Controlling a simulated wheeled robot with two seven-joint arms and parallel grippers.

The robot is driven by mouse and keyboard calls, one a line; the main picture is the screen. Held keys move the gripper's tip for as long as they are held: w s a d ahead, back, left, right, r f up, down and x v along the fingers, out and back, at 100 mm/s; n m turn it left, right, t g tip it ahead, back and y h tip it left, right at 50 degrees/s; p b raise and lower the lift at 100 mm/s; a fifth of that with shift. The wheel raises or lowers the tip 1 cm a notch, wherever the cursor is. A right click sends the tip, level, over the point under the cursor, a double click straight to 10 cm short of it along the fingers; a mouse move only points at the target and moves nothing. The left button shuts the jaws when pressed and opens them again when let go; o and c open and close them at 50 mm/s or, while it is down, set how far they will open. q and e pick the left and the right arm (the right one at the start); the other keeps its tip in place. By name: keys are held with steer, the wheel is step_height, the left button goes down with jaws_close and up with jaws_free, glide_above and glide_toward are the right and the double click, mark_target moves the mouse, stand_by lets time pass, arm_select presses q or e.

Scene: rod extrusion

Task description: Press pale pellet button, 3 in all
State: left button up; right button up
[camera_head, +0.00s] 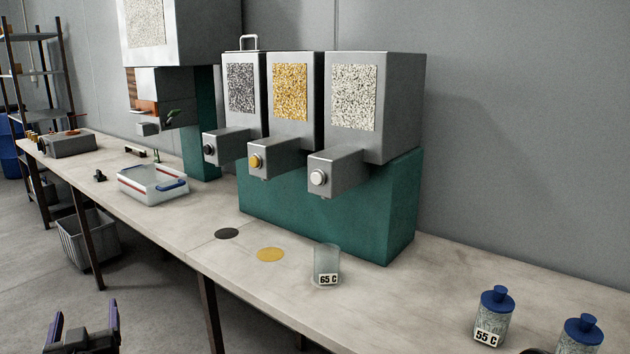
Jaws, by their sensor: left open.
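The pale pellet button (319,177) is a round white knob on the front of the right-hand dispenser spout. Its grey hopper (394,110) has a window of pale speckled pellets (354,97). A clear beaker (327,262) labelled "65 C" stands upright on the bench below this spout. I cannot make out pellets in it. My left gripper (86,322) is open and empty at the bottom left, off the bench's front edge and far from the button. My right gripper does not clearly show.
Dark (209,149) and yellow (255,161) buttons sit to the left, above a dark disc (227,234) and a yellow disc (270,255). Blue-lidded jars (494,312) stand at the right front.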

jaws_close()
stand_by(1.4)
